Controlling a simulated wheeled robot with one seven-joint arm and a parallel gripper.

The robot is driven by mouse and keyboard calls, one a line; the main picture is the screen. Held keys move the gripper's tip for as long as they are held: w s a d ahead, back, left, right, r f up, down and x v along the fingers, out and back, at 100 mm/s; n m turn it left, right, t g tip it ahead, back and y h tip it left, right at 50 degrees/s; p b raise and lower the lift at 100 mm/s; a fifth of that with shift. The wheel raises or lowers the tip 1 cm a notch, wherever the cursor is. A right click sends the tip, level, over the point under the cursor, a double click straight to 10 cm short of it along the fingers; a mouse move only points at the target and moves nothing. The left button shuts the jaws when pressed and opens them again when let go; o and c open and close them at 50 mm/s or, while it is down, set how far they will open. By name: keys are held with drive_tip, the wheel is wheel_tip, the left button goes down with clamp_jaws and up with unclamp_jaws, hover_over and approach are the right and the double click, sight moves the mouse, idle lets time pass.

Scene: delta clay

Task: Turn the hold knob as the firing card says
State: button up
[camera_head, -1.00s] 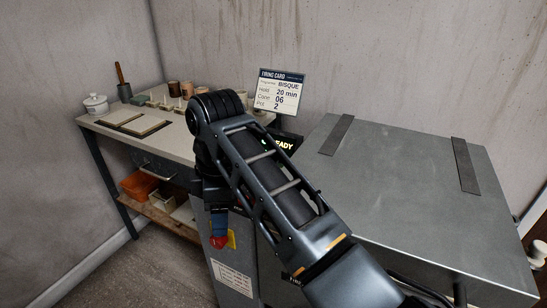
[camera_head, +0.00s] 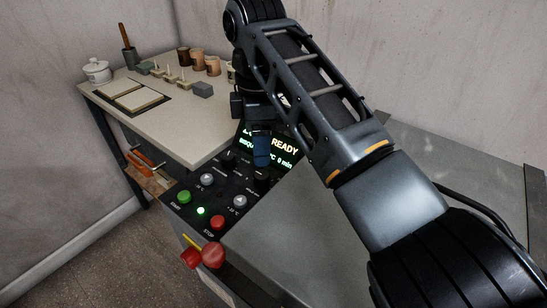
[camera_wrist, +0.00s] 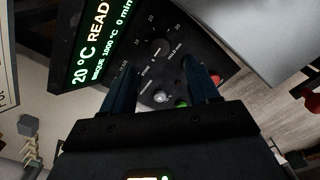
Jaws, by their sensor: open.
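The kiln's control panel (camera_head: 180,183) lies below my gripper (camera_head: 262,150), which points down at it with blue fingers. In the wrist view my gripper (camera_wrist: 157,68) is open and empty, its fingers apart. A black knob (camera_wrist: 158,48) with a numbered scale, seemingly the hold knob, shows just beyond the fingertips; whether they touch it I cannot tell. The head view shows two black knobs, one clear (camera_head: 228,158) and one (camera_head: 262,181) just below the fingers. The display (camera_wrist: 97,45) reads 20 °C, READY, BISQUE, 1000 °C, 0 min. The firing card is not readable now.
Grey buttons (camera_head: 207,179), a green button (camera_head: 183,197) and a red stop button (camera_head: 215,222) sit close to the knobs. A large red button (camera_head: 213,255) projects from the kiln's front. The table (camera_head: 200,115) at left holds pots and small pieces. My arm crosses above the kiln.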

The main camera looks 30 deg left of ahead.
sight(262, 175)
wheel_tip(262, 175, down, 8)
drive_tip(key=shift+r, duration=0.15)
idle(0.3)
drive_tip(key=c, duration=1)
drive_tip(key=shift+c, duration=0.2)
